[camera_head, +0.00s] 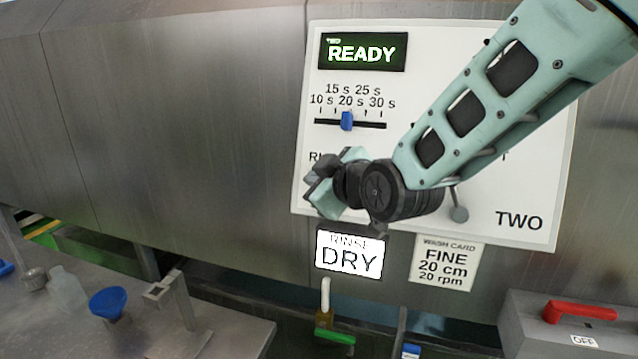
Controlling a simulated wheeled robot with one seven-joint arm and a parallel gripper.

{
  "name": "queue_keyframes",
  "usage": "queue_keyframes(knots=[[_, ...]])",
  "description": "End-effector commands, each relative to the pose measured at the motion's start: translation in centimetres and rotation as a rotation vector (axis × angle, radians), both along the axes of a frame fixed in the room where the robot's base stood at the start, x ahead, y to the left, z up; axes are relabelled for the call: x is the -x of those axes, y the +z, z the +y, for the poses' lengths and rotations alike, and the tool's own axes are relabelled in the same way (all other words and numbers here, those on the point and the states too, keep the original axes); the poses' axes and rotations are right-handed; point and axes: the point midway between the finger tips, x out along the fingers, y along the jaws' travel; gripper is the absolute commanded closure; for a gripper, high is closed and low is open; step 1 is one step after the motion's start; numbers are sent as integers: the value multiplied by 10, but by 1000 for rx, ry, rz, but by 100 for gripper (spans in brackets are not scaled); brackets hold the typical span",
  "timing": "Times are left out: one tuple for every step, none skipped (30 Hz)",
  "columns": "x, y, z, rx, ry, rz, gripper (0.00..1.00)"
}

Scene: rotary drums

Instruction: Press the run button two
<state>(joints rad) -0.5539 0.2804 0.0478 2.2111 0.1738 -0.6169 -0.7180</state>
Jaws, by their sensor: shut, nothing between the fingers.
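The white control panel marked TWO (520,190) is mounted on the steel drum housing. Its green display (362,53) reads "TWO READY". Below it, a blue slider (347,120) stands near the 20 s mark. My gripper (318,192) is shut and empty, in front of the panel's lower left part. A partly covered label starting with "R" (315,157) shows just above it. The run button itself is not visible; my gripper and arm cover that part of the panel. Whether my fingers touch the panel cannot be told.
A grey knob (459,214) shows below my arm. Under the panel are a "RINSE DRY" sign (349,255), a wash card (446,264) and a green-handled valve (336,338). A red handle (582,312) marked OFF is at lower right. A bench with a blue knob (110,303) is at lower left.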

Motion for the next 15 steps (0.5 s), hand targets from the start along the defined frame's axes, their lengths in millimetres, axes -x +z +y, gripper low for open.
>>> queue_keyframes(knots=[[-5, -4, -2, 0, -2, -1, 100], [-7, -5, -2, 0, 0, -2, 100], [-9, -5, -3, 1, 0, -1, 100], [-11, -6, -4, 0, -2, -1, 100], [-12, -6, -5, 0, -1, -1, 100], [-13, -6, -5, 1, 0, -1, 100], [-14, -6, -5, 1, 0, -1, 100], [-14, -6, -5, 1, 0, 0, 100], [-15, -6, -5, 0, 1, -1, 100], [-15, -6, -5, 1, 0, 0, 100], [-15, -6, -5, 0, 1, -1, 100], [-15, -6, -5, 1, 0, 0, 100], [-15, -6, -5, 1, 0, 0, 100], [-15, -6, -5, 1, 0, 0, 100], [-15, -6, -5, 1, 0, 0, 100]])
